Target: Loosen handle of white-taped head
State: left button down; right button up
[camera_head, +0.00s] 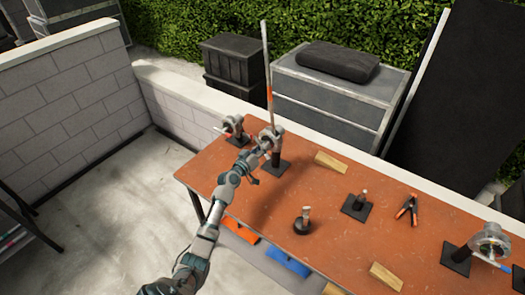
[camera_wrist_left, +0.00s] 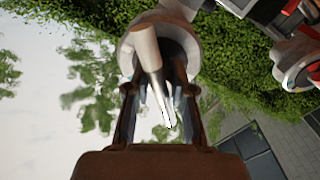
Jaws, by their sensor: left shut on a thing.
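A metal grip head (camera_head: 271,133) stands on a dark post and base at the far left part of the orange table (camera_head: 330,240). A long pale pole with an orange band rises upright at it. My left gripper (camera_head: 259,152) is at this head. In the left wrist view, its two fingers (camera_wrist_left: 161,92) are shut around the head's handle (camera_wrist_left: 153,70), a metal rod with a pale, white-looking end. Whether that is tape I cannot tell. The rod's contact with the fingers is partly hidden. My right gripper is not in view.
Another head (camera_head: 233,126) with a reddish handle stands just left, close to my gripper. A third head (camera_head: 490,243) stands at the right. Wood blocks (camera_head: 331,162), a clamp (camera_head: 407,207) and small stands (camera_head: 356,204) sit between. A low wall (camera_head: 180,95) runs behind.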

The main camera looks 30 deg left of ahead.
pick_arm(q)
jog(key=shift+a+f+m+b, duration=0.1)
jog(key=shift+f+m+b, duration=0.1)
jog(key=shift+m+b, duration=0.65)
jog(key=shift+r+m, duration=0.15)
jog(key=shift+m, duration=0.2)
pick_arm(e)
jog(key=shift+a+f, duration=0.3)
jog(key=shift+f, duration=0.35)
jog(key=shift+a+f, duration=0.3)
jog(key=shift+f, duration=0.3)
pick_arm(q)
jog(key=shift+c, duration=1.6)
grip_release()
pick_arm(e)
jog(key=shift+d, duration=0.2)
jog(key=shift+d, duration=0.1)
pick_arm(q)
jog(key=s+a, duration=0.1)
jog(key=s, duration=1)
jog(key=shift+s, duration=0.4)
